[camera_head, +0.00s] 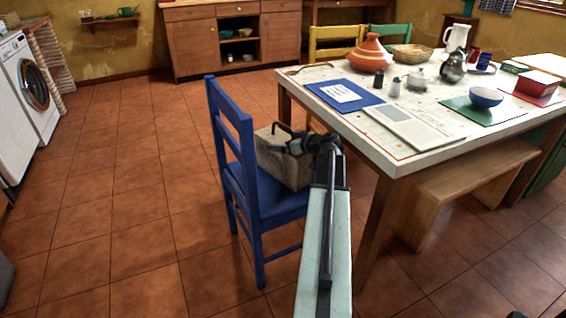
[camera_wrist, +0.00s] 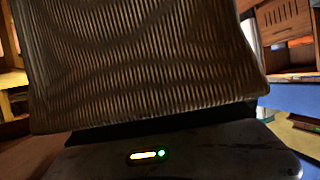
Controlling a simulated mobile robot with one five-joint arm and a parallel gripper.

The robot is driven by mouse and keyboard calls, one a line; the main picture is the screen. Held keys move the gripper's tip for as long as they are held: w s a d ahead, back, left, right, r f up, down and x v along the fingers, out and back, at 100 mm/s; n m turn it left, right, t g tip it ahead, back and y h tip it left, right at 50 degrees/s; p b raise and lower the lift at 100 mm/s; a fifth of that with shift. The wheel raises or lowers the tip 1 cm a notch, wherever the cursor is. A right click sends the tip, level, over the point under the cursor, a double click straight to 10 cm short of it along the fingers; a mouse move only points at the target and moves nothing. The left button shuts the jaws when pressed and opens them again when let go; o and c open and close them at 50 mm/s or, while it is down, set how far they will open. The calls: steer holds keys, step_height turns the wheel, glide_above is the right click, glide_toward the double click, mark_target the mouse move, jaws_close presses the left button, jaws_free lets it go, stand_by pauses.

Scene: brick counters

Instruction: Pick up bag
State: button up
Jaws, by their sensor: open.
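The bag (camera_head: 283,165) is tan and boxy. It sits upright on the seat of the blue chair (camera_head: 240,150), beside the white table. My gripper (camera_head: 292,142) is open at the bag's upper right side, close to its top edge. A dark curved piece shows above the bag's top; I cannot tell whether it is a handle or part of my gripper. In the wrist view, the bag's brown ribbed face (camera_wrist: 145,60) fills most of the upper picture, very near my dark gripper body. The fingertips are not clear there, and I cannot tell whether they touch the bag.
The white table (camera_head: 440,157) stands right of the chair, with a blue mat, a tagine (camera_head: 371,53) and several dishes. A wooden bench (camera_head: 465,185) is under its near side. The chair's backrest rises left of the bag. Open tiled floor lies to the left.

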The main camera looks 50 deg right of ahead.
steer(key=shift+w+f, duration=0.1)
steer(key=shift+w, duration=0.1)
steer(key=c, duration=1.8)
